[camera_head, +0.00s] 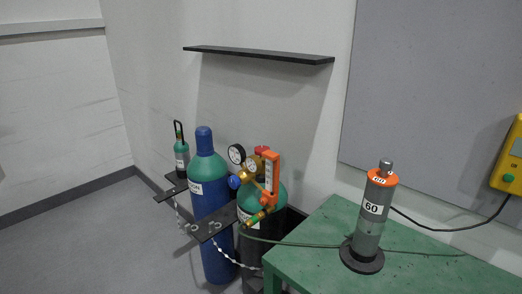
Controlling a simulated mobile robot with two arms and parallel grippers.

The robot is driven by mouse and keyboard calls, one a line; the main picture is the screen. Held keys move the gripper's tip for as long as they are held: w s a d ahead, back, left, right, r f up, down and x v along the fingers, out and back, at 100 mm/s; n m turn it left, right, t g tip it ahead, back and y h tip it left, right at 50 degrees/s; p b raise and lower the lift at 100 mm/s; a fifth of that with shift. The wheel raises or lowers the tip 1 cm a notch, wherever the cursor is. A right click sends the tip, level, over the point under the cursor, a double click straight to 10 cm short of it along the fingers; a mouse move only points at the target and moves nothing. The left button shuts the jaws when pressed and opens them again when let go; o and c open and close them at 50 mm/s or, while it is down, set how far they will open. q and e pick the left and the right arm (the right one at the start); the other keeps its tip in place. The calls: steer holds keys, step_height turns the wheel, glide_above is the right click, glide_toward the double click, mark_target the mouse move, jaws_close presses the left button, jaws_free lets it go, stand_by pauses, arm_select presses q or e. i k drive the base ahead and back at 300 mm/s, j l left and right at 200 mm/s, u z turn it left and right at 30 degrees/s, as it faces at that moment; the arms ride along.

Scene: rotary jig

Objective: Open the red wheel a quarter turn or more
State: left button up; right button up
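A small red wheel (261,149) shows at the top of the brass regulator assembly, partly hidden by the gauges and an orange upright part (271,174) in front. The assembly sits on a dark cylinder with a green shoulder (275,196). Two round white-faced gauges (237,154) and a blue knob (234,182) are at its left side. How far the wheel is turned cannot be told. Neither my left nor my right gripper is in view.
A blue cylinder (212,230) and a small green-topped cylinder (181,155) stand left, with black brackets and chains. A green table (320,262) bears a grey cylinder labelled 60 (370,220). A black shelf (260,54) is above. Floor at left is clear.

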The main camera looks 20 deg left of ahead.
mark_target(259, 150)
steer(key=k+j+z, duration=0.2)
steer(key=j, duration=0.3)
steer(key=k+j+z, duration=0.2)
steer(key=j, duration=0.25)
steer(key=k+j+z, duration=0.2)
steer(key=j, duration=0.25)
steer(key=k+j+z, duration=0.2)
steer(key=j, duration=0.25)
